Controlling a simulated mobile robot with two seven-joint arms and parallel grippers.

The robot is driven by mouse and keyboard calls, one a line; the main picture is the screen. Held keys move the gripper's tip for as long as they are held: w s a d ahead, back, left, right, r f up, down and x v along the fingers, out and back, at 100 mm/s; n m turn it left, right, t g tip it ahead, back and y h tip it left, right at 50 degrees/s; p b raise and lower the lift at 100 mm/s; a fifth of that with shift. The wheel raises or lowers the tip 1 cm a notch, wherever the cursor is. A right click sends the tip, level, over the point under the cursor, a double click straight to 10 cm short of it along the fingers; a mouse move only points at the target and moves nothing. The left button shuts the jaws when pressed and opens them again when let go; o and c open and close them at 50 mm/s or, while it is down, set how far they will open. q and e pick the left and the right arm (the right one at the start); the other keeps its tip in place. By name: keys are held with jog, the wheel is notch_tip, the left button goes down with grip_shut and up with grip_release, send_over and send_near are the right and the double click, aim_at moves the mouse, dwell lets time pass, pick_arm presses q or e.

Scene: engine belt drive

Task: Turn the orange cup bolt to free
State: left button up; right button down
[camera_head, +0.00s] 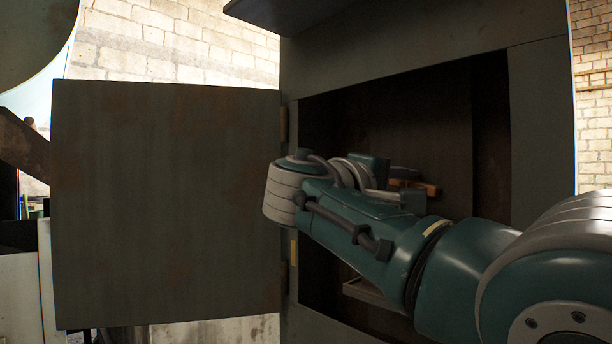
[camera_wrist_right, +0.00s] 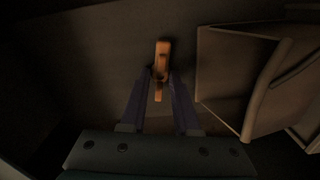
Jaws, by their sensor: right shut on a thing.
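The orange cup bolt (camera_wrist_right: 163,52) shows in the right wrist view as a short, upright orange piece against a dark wall. Its lower part sits between the two fingers of my right gripper (camera_wrist_right: 160,77), which is shut on it. In the head view an orange piece (camera_head: 428,188) shows beside the purple-grey finger of my right gripper (camera_head: 403,174), inside the dark cabinet. Much of the bolt's surroundings are hidden behind my right wrist and arm there. Whether the bolt is loose or seated cannot be told. My left gripper is not in view.
A grey-green cabinet (camera_head: 537,130) surrounds my right arm. Its door (camera_head: 165,205) stands open on the left. A pale ledge (camera_head: 368,293) lies low inside. In the wrist view a brownish panel (camera_wrist_right: 228,75) with a curved bar (camera_wrist_right: 268,88) stands close on the right.

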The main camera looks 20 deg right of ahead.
jog(key=shift+n+p, duration=0.5)
jog(key=shift+n, duration=0.6)
jog(key=c, duration=0.6)
grip_release()
jog(key=shift+c, duration=0.2)
jog(key=shift+a, duration=0.1)
jog(key=b+v, duration=0.2)
jog(key=v, duration=0.8)
